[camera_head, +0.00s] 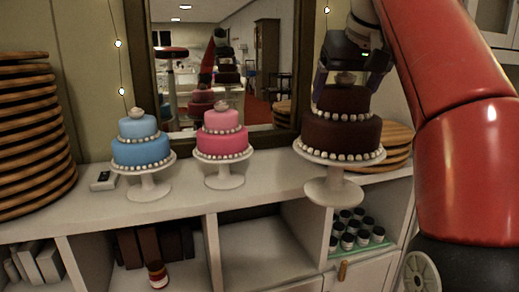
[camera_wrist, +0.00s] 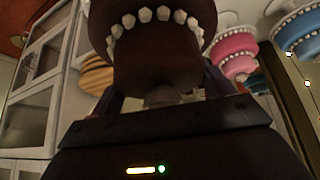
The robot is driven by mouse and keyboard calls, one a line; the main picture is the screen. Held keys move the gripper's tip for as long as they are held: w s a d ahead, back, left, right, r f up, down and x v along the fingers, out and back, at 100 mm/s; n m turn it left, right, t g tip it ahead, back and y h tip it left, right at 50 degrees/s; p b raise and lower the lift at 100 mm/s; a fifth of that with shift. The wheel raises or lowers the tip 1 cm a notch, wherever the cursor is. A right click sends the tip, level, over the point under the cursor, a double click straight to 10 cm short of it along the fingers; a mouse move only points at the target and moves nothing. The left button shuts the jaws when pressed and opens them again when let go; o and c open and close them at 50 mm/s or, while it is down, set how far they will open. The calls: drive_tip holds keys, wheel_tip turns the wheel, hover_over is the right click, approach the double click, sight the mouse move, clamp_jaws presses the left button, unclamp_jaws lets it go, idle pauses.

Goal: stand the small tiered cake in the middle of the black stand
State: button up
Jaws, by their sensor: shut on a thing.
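A dark brown two-tier cake (camera_head: 342,133) with white beads stands upright over a white pedestal stand (camera_head: 332,187) at the right of the shelf top. It appears to rest on this stand. My gripper (camera_head: 345,82) comes down from above and is shut on the cake's upper tier, with a finger on each side. In the wrist view the brown cake (camera_wrist: 160,62) fills the upper middle, between the fingers. Its top ornament (camera_wrist: 163,97) is close to the palm. I see no black stand in either view.
A blue tiered cake (camera_head: 141,149) and a pink tiered cake (camera_head: 222,142) stand on white stands to the left. Stacked round wooden boards (camera_head: 30,130) rise at far left; more boards (camera_head: 397,135) lie behind the brown cake. A mirror (camera_head: 270,85) backs the shelf.

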drive_tip(key=shift+s+f, duration=0.1)
drive_tip(key=shift+s, duration=0.1)
drive_tip(key=shift+w+f, duration=0.2)
drive_tip(key=shift+f, duration=0.3)
drive_tip(key=w+f, duration=0.1)
drive_tip(key=f, duration=2.8)
drive_tip(key=w+f+m, duration=0.1)
drive_tip(key=w+f, duration=0.1)
drive_tip(key=f, duration=2.6)
drive_tip(key=shift+w+f+h, duration=0.3)
drive_tip(key=shift+f+h, duration=0.1)
